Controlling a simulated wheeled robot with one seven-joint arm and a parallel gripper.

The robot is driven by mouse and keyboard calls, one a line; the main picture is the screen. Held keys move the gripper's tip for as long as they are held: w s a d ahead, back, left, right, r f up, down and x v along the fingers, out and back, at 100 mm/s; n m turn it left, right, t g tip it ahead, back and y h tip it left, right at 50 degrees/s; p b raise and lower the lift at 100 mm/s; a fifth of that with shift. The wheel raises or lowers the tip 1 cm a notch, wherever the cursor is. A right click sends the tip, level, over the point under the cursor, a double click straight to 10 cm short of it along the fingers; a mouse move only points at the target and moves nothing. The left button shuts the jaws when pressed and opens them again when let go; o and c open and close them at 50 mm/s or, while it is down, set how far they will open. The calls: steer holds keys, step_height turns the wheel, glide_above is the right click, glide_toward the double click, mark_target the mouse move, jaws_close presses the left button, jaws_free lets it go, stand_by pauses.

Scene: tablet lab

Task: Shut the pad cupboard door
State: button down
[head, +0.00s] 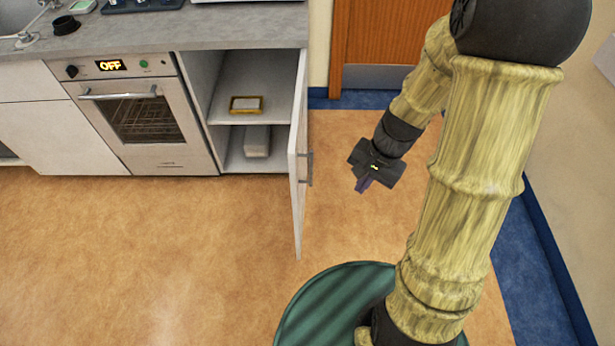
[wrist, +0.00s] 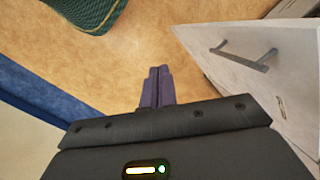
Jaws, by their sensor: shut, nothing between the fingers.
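The pad cupboard door (head: 299,190) is white and stands wide open, swung out from the cupboard to the right of the oven. Its grey bar handle (head: 309,168) is on the outer face, toward my arm. The open cupboard (head: 262,105) shows a shelf inside. My gripper (head: 364,184) is shut and empty, to the right of the door and apart from it. In the wrist view, the fingers (wrist: 157,88) are together over the floor, with the door (wrist: 275,60) and its handle (wrist: 245,55) to the right.
A yellow-rimmed tray (head: 245,112) sits on the cupboard shelf, with a pale box (head: 257,141) below it. The oven (head: 146,120) reads OFF. An orange-brown door (head: 385,40) is behind my arm. The floor (head: 150,250) left of the cupboard door is clear.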

steer(key=w+a+f+m+t+y+p, duration=0.1)
steer(key=w+f+m+y+p, duration=0.5)
steer(key=m, duration=0.6)
steer(key=shift+w+a+f, duration=0.2)
steer(key=shift+w+f, duration=0.2)
steer(key=shift+w, duration=0.7)
steer(key=shift+a, duration=0.1)
steer(key=a+r+p+x, duration=0.1)
steer(key=a+r+x, duration=0.1)
steer(key=x, duration=1)
steer(key=shift+w+a, duration=0.15)
steer(key=shift+a, duration=0.15)
steer(key=shift+f, duration=0.15)
